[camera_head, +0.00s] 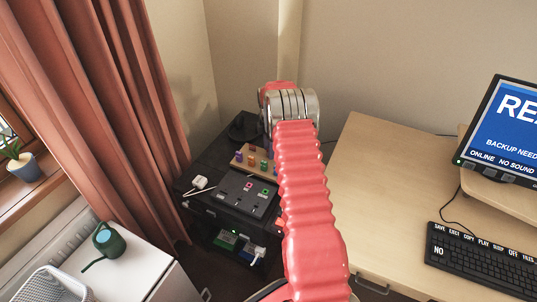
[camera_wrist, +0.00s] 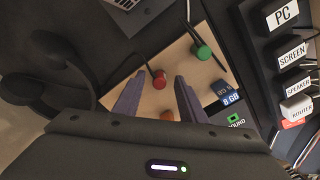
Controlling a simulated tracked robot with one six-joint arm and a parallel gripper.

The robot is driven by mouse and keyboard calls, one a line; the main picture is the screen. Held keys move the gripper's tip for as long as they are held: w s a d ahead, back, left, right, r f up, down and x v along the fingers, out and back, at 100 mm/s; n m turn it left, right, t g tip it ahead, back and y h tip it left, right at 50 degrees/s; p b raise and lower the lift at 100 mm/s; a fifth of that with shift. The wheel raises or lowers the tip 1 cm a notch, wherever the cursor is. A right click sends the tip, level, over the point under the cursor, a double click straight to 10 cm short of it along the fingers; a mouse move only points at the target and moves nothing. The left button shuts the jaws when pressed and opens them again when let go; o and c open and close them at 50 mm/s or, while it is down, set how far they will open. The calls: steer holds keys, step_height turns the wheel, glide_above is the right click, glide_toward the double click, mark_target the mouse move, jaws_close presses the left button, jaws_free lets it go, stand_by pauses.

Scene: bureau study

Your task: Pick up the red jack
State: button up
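The red jack (camera_wrist: 158,81) stands on a light wooden board (camera_wrist: 178,62) in the wrist view, with a dark cable or stem at its upper left. My gripper (camera_wrist: 160,76) is open, with one purple-grey finger on each side of the red jack in the picture. I cannot tell whether the fingers are at its height or above it, and no contact shows. In the head view the board (camera_head: 239,161) carries several small coloured pieces on a dark cabinet. My arm hides the gripper there, and I cannot single out the red jack.
A green jack (camera_wrist: 203,51) stands up and right of the red one, and an orange piece (camera_wrist: 167,115) lies below it. A blue 8 GB piece (camera_wrist: 231,99), a labelled power strip (camera_wrist: 270,48) and black headphones (camera_wrist: 48,70) are close by. A desk (camera_head: 385,170) stands right.

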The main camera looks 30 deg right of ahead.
steer(key=shift+f, duration=0.5)
jaws_close()
stand_by(0.4)
